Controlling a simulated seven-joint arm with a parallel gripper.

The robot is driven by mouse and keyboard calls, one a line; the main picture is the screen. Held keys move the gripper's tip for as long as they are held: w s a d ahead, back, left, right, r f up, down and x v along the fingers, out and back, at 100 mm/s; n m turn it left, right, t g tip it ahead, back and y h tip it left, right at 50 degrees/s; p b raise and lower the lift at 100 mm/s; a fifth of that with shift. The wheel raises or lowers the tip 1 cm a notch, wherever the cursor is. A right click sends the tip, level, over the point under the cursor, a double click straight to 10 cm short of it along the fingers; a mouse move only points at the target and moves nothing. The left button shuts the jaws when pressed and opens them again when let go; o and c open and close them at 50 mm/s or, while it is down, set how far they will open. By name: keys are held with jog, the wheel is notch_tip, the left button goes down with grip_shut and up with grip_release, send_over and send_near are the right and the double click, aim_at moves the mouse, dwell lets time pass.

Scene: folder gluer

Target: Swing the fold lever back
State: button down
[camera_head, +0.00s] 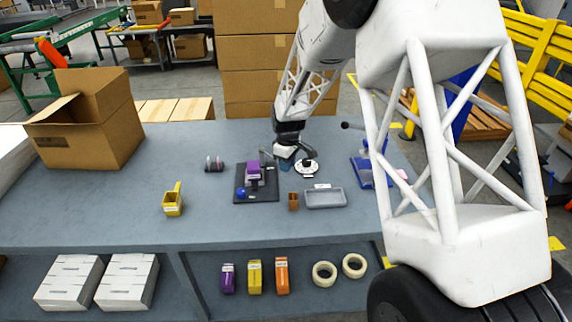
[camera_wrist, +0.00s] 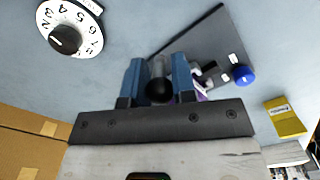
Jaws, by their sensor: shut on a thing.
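The folder gluer is a black base plate (camera_head: 265,193) on the blue-grey bench, with a purple piece (camera_head: 254,170) on it and a blue ball knob (camera_head: 241,193) at its front left. My gripper (camera_head: 286,162) is at the plate's back right corner. In the wrist view, my gripper's blue fingers (camera_wrist: 158,85) are shut on the fold lever's black ball end (camera_wrist: 159,91). The lever's grey rod runs away from the ball between the fingers. The blue knob (camera_wrist: 243,74) and the dark plate (camera_wrist: 210,40) lie beyond, with the purple piece partly hidden behind a finger.
A white numbered dial (camera_head: 307,169) stands close right of my gripper. A grey tray (camera_head: 325,198), a small brown holder (camera_head: 293,201) and a blue device (camera_head: 366,172) are to the right. A yellow holder (camera_head: 173,204) and an open carton (camera_head: 85,130) are left. The bench's front left is clear.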

jog(key=shift+w, duration=0.1)
jog(key=c, duration=0.9)
grip_release()
jog(key=shift+c, duration=0.2)
jog(key=shift+r, duration=3.95)
jog(key=shift+d+r, duration=0.1)
